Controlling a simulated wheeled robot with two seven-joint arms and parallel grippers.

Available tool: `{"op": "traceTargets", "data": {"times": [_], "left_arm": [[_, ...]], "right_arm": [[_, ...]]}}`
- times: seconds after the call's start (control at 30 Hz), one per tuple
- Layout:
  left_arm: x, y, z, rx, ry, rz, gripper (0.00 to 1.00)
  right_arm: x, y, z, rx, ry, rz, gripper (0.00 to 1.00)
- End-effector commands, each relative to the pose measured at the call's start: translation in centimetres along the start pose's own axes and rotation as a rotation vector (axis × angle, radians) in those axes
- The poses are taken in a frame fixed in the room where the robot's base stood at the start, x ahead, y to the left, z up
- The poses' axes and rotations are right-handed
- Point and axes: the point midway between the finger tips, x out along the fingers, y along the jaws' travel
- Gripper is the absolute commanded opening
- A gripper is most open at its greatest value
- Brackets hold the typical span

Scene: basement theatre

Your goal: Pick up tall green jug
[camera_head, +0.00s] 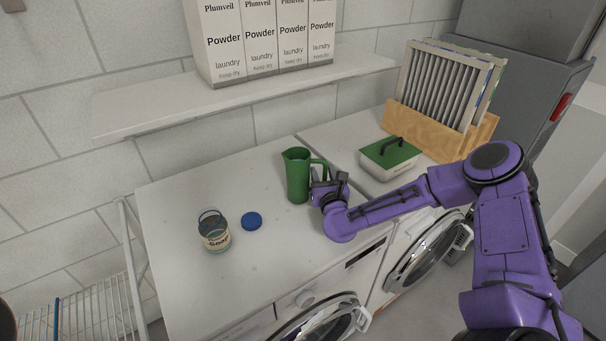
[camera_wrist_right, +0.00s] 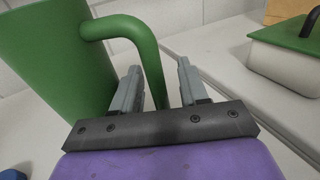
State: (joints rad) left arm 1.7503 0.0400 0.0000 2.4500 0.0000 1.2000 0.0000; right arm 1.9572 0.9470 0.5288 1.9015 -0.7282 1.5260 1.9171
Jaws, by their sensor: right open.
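The tall green jug (camera_head: 297,176) stands upright on the white machine top, its handle toward the right. It also fills the upper left of the right wrist view (camera_wrist_right: 62,55). My right gripper (camera_head: 325,180) is at the jug's handle side. In the wrist view its two grey fingers (camera_wrist_right: 160,85) are apart, with the lower part of the handle (camera_wrist_right: 152,68) showing between them. I cannot tell whether either finger touches the handle. My left gripper is not in view.
A soap jar (camera_head: 215,232) and a blue lid (camera_head: 251,221) stand left of the jug. A green-lidded box (camera_head: 390,158) and a wooden crate of filters (camera_head: 430,127) are to the right. A shelf (camera_head: 240,98) with laundry powder boxes (camera_head: 262,40) hangs behind.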

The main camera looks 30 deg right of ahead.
Motion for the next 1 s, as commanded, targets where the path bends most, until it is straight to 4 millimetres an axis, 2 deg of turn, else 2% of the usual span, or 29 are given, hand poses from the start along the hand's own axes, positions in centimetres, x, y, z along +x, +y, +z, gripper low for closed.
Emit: {"op": "traceTargets", "data": {"times": [0.17, 0.2, 0.3, 0.77, 1.0], "left_arm": [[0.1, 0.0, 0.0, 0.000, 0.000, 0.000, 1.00], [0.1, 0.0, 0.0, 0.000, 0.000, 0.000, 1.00], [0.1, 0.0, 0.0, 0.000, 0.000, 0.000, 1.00], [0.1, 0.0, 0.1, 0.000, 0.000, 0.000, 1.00], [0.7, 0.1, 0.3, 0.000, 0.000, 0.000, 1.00]], "right_arm": [[0.1, 0.1, -0.1, 0.000, 0.000, 0.001, 0.44], [0.1, 0.1, -0.1, 0.000, 0.000, 0.001, 0.31], [0.1, 0.1, -0.1, 0.000, 0.000, 0.001, 0.00], [0.1, 0.1, 0.2, 0.002, -0.002, 0.001, 0.00], [0.1, 0.0, 1.4, 0.004, -0.004, 0.000, 0.00]]}}
